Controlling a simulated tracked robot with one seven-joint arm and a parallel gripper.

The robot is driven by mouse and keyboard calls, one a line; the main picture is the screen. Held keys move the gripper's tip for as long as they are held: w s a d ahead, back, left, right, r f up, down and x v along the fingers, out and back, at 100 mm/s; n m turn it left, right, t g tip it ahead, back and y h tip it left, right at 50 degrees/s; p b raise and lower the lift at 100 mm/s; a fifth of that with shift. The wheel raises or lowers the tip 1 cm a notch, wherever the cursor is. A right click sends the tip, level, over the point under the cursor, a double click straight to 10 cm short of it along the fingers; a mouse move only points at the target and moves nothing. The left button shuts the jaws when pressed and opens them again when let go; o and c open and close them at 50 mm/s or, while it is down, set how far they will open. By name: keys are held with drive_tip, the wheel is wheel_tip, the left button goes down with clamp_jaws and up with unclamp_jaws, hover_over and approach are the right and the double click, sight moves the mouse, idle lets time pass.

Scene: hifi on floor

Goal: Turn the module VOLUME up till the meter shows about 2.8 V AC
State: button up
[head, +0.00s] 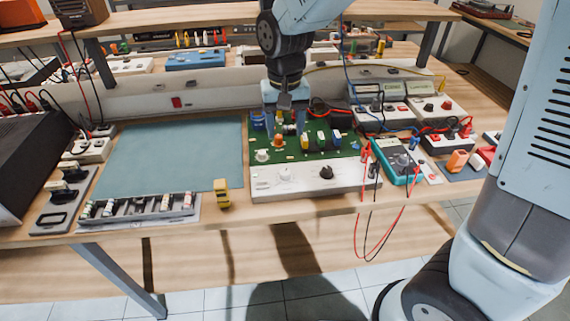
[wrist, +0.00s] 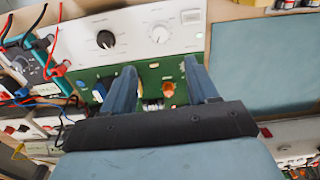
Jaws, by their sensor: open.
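The module is a green circuit board (head: 318,153) with a white front panel (head: 355,179). The panel has a black knob (head: 326,172) on the right and a pale knob (head: 285,174) to its left. In the wrist view the black knob (wrist: 105,39) and the pale knob (wrist: 160,33) lie beyond my fingertips. Their labels are too blurred to read. My gripper (head: 285,127) points down over the board, behind the panel; its open fingers (wrist: 160,76) touch neither knob. A teal multimeter (head: 400,166) lies right of the module; its reading is not legible.
Red and black leads (head: 372,225) hang over the table's front edge by the meter. Tall parts stand on the board, including an orange one (head: 278,141). A yellow block (head: 222,192) sits left of the panel. A bare blue-green mat (head: 170,155) lies further left.

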sight(285, 171)
wheel_tip(285, 171, down, 14)
drive_tip(key=shift+r, duration=0.1)
idle(0.5)
drive_tip(key=c, duration=1)
drive_tip(key=shift+c, duration=0.2)
drive_tip(key=shift+n, duration=0.4)
drive_tip(key=n, duration=1.2)
drive_tip(key=shift+n, duration=0.3)
